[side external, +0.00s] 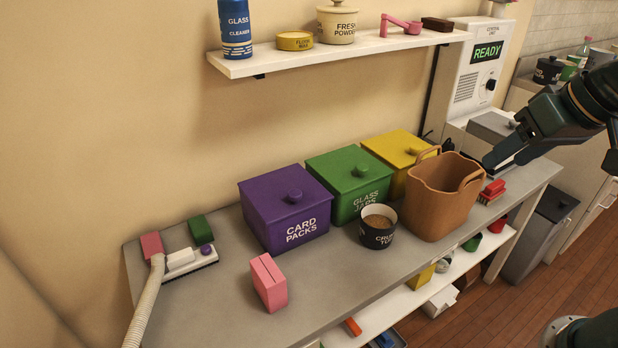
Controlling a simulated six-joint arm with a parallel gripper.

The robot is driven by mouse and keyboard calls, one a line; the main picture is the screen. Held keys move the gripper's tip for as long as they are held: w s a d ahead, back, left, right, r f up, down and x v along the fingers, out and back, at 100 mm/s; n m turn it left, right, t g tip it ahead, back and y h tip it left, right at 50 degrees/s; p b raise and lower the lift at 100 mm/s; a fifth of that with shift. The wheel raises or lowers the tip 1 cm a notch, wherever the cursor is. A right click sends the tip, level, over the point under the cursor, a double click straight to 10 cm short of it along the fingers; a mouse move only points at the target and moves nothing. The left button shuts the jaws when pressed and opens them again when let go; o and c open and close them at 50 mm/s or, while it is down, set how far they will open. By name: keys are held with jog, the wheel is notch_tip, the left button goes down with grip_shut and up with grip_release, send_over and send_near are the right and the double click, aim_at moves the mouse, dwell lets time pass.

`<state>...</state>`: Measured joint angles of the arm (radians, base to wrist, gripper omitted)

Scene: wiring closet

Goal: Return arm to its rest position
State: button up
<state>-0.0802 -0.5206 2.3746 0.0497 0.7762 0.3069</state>
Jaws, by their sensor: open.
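My gripper (503,156) is at the right of the side external view, over the right end of the grey bench (345,275). Its dark fingers point left and down, just right of the brown basket (437,203). The fingers are partly lost against the dark and grey items behind them. I see nothing held in it. My dark green arm reaches in from the right edge.
Purple (285,207), green (350,182) and yellow (397,152) lidded boxes line the wall. A dark cup (378,234), pink block (268,283) and red brush (492,190) stand on the bench. A shelf (340,50) hangs above. A machine reading READY (478,72) stands behind my gripper.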

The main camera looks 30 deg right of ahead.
jog(key=s+d+f+n, duration=0.1)
jog(key=s+n, duration=0.2)
jog(key=s, duration=0.4)
jog(key=shift+f, duration=0.2)
